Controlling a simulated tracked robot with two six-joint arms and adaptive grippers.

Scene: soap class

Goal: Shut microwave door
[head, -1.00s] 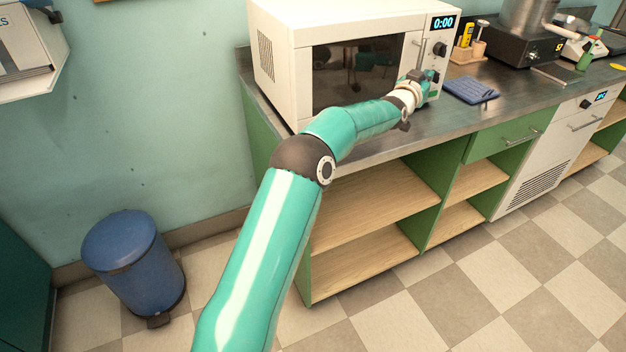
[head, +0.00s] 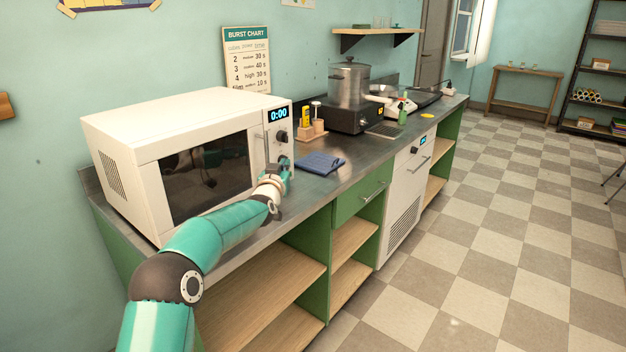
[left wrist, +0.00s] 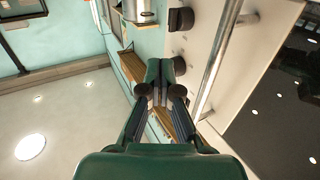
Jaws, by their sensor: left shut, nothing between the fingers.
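The white microwave (head: 125,135) stands on the near end of the counter in the head view, its display reading 0:00. Its dark-windowed door (head: 205,175) lies flush with the front and looks shut. The door's upright bar handle (head: 262,150) is at the right; the handle also shows in the left wrist view (left wrist: 214,70). My left gripper (head: 284,165) is at the lower right of the microwave front, close to the knobs. In the left wrist view the gripper (left wrist: 160,100) has its fingers together and empty, beside the handle. My right gripper is not in view.
A blue folded cloth (head: 320,163) lies on the counter (head: 345,165) right of the microwave. Beyond it are a wooden holder (head: 311,130) and a big pot (head: 349,84) on a black burner (head: 355,116). The checkered floor (head: 480,230) at the right is clear.

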